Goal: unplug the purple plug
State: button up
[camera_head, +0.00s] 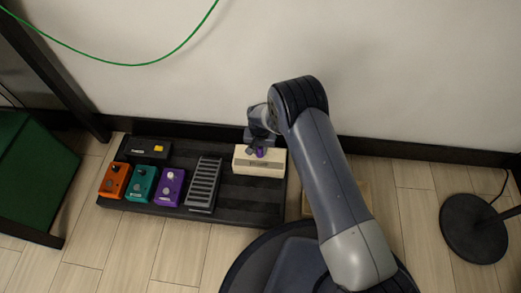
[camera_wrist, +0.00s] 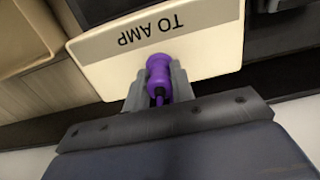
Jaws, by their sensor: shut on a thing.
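The purple plug (camera_wrist: 158,75) sits against the face of a cream box (camera_wrist: 100,68) marked "TO AMP", which reads upside down in the wrist view. My gripper (camera_wrist: 158,88) is shut on the purple plug, one finger on each side of it. In the head view the cream box (camera_head: 245,167) stands at the right end of a black pedalboard, and a small part of the plug (camera_head: 261,152) shows below my gripper (camera_head: 260,145). Whether the plug is fully seated in the box cannot be told.
The black pedalboard (camera_head: 235,205) also holds an orange pedal (camera_head: 114,181), a teal pedal (camera_head: 141,185), a purple pedal (camera_head: 169,188), a grey ridged pedal (camera_head: 203,185) and a black pedal (camera_head: 147,150). A wall rises behind. A round dark base (camera_head: 470,230) stands at right.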

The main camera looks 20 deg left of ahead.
grip_shut()
jog(key=shift+r, duration=0.1)
jog(key=shift+r+p, duration=1.35)
jog(key=shift+r, duration=1.6)
